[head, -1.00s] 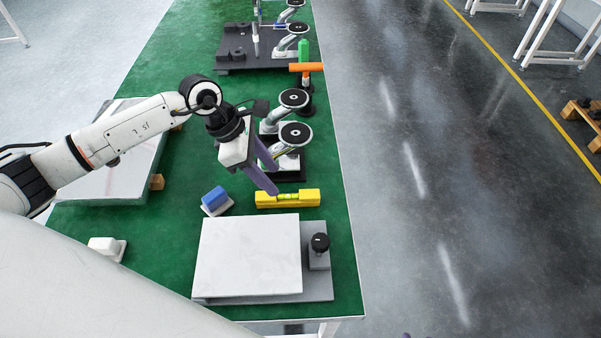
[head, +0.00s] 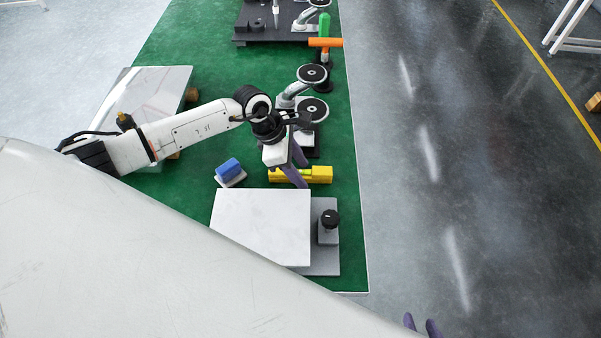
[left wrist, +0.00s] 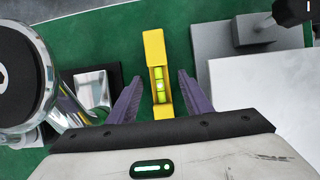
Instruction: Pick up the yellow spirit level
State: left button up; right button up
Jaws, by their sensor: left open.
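The yellow spirit level (head: 322,174) lies on the green table top, just behind the white plate. Those fingers are open, with a gap on each side of the level. They do not hold it, and their exact height over it is hard to tell. My right gripper (head: 420,320) shows only as two spread purple fingertips at the bottom edge, away from the table.
A white plate (head: 262,225) on a grey base with a black knob (head: 329,217) is in front of the level. A blue block (head: 228,167) is to the left. Round-topped metal stands (head: 313,109) are close behind. The table's right edge is near.

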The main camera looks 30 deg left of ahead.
pick_arm(q)
grip_shut()
jog(key=shift+r, duration=0.15)
